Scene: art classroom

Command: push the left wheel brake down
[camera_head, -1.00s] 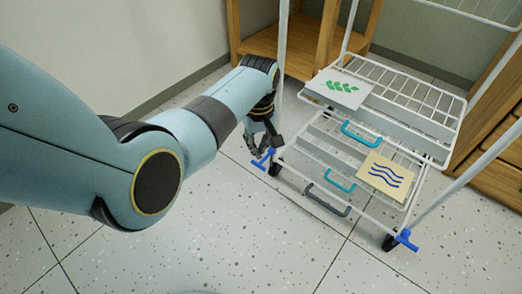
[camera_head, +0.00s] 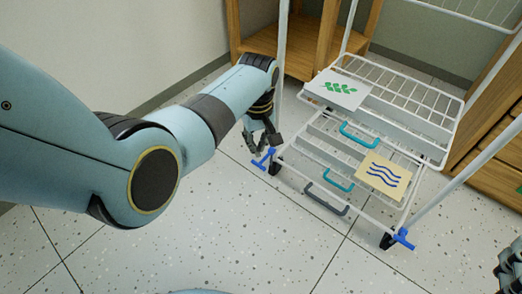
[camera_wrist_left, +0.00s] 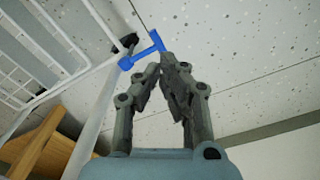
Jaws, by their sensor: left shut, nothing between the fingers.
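The left wheel brake (camera_head: 263,158) is a blue T-shaped pedal at the near left foot of a white wire rack, by a dark wheel (camera_head: 274,168). It also shows in the left wrist view (camera_wrist_left: 143,50), sticking out from the wheel. My left gripper (camera_head: 262,148) is shut and empty, just above and beside the brake. In the left wrist view its fingertips (camera_wrist_left: 164,62) lie right by the pedal's bar; I cannot tell whether they touch. My right gripper (camera_head: 512,268) shows only in part at the right edge, its fingers unclear.
The white rack (camera_head: 440,150) holds a green-leaf card (camera_head: 338,88) and a yellow wave card (camera_head: 384,174). Another blue brake (camera_head: 403,238) is at its near right foot. Wooden furniture (camera_head: 270,42) stands behind and at the right. The speckled floor in front is clear.

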